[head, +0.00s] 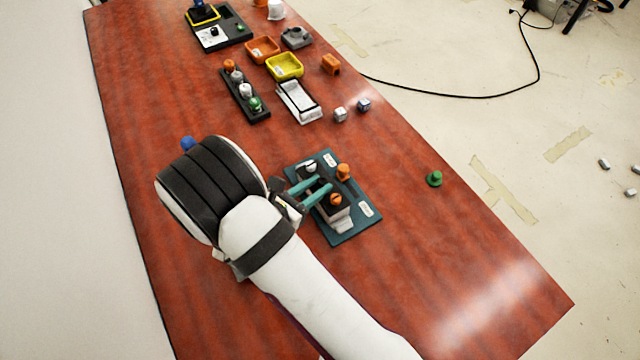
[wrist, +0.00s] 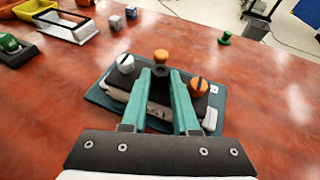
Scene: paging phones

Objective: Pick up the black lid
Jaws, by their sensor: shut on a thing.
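A teal board (head: 352,234) carries a pale grey box with a black lid (head: 323,179) on top. In the wrist view the black lid (wrist: 184,78) shows between and beside my fingers, with the grey box (wrist: 158,110) under it. A white knob (wrist: 125,63) and an orange knob (wrist: 198,86) with dark slots sit at either end. My gripper (head: 325,185) reaches over the board, its teal fingers (wrist: 162,74) closed on the middle of the black lid. The lid appears to be resting on the box; the fingers hide part of it.
An orange peg (head: 344,172) stands at the board's far side. A green peg (head: 434,179) stands alone to the right. Behind are a dark rack with coloured pegs (head: 243,95), a white tray (head: 298,102), a yellow bin (head: 285,66) and small cubes (head: 340,114). The front table is clear.

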